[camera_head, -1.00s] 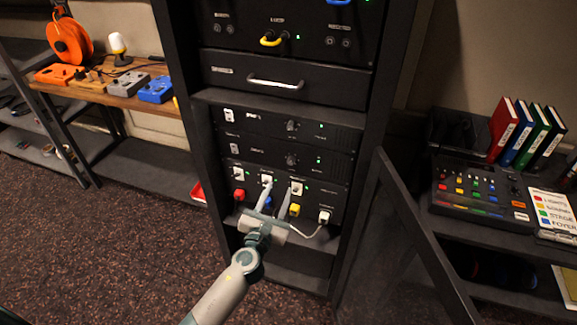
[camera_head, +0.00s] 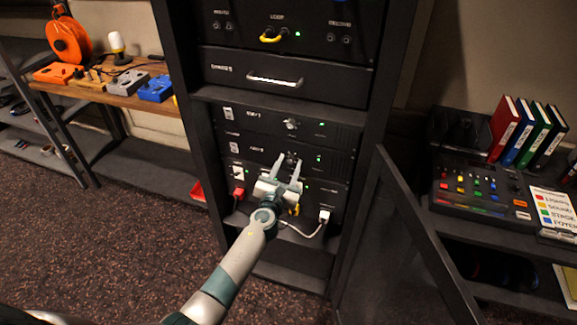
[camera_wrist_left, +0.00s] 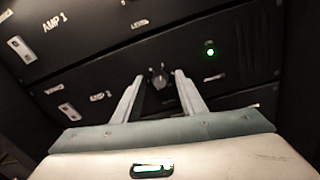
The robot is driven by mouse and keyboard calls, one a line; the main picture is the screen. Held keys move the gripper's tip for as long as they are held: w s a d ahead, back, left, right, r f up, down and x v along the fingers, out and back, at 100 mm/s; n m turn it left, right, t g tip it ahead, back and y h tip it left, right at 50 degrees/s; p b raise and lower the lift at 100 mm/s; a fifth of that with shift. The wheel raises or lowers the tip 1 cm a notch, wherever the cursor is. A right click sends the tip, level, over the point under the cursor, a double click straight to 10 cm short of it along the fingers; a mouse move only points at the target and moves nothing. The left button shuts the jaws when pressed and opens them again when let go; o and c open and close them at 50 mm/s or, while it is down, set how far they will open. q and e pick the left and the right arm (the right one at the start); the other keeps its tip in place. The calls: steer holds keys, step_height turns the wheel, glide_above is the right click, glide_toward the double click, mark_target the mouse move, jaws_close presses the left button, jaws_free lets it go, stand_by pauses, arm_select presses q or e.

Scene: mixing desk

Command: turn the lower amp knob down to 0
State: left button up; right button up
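The lower amp (camera_head: 250,149) is a black rack panel with a small dark knob (camera_head: 291,158) and a green light to its right. The knob also shows in the left wrist view (camera_wrist_left: 159,77). My left gripper (camera_head: 289,160) is in front of this panel, its two pale fingers apart, one on each side of the knob. In the left wrist view the gripper (camera_wrist_left: 159,82) is open, with dark gaps between fingers and knob. The knob's pointer and scale are too small to read. My right gripper is not in view.
The upper amp (camera_head: 250,122) with its own knob (camera_head: 291,124) is just above. Below are plugs, including a red one (camera_head: 238,192) and a white one (camera_head: 324,216) with a cable. An open rack door (camera_head: 425,245) stands to the right.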

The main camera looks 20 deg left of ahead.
arm_select(q)
steer(key=shift+c, duration=0.7)
jaws_close()
